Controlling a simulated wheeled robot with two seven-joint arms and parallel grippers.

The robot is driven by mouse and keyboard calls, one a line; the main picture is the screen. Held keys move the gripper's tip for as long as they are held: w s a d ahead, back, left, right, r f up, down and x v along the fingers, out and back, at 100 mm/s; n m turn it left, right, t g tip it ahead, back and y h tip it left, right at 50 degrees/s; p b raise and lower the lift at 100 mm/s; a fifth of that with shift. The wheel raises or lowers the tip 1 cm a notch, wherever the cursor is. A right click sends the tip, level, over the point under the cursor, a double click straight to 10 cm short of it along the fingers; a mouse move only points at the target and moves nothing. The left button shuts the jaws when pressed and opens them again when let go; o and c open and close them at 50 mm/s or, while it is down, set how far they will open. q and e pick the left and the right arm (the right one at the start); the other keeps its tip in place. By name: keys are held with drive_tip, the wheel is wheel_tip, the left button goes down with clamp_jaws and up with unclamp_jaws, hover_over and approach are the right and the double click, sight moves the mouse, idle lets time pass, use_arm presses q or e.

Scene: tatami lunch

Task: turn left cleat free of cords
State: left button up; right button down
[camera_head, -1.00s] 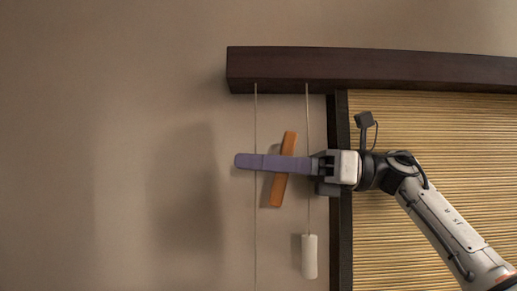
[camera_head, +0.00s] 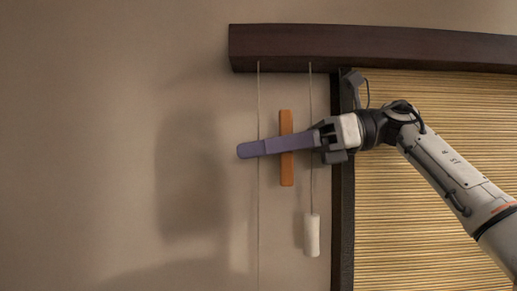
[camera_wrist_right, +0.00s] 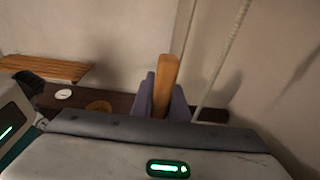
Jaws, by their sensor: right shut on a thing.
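The orange wooden cleat (camera_head: 286,121) is on the wall between the two cords and stands upright in the head view. My right gripper (camera_head: 243,151) reaches across it from the right, with its purple fingers over the cleat's middle. In the right wrist view the cleat (camera_wrist_right: 166,78) stands between the two fingers, and the gripper is shut on it. The left cord (camera_head: 258,95) runs down behind the fingertips. The right cord (camera_head: 311,100) hangs right of the cleat, passing close to the gripper's base. My left gripper is out of view.
A white cord pull (camera_head: 312,236) hangs at the right cord's end. A dark headbox (camera_head: 370,47) runs above, with a bamboo blind (camera_head: 430,110) at the right behind my arm. Bare wall lies left.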

drive_tip(key=c, duration=1.7)
unclamp_jaws()
drive_tip(key=d, duration=0.3)
drive_tip(key=d+r, duration=0.1)
drive_tip(key=d, duration=0.2)
drive_tip(key=d+r, duration=0.1)
drive_tip(key=d, duration=0.3)
drive_tip(key=shift+s+f, duration=0.1)
drive_tip(key=shift+f, duration=0.05)
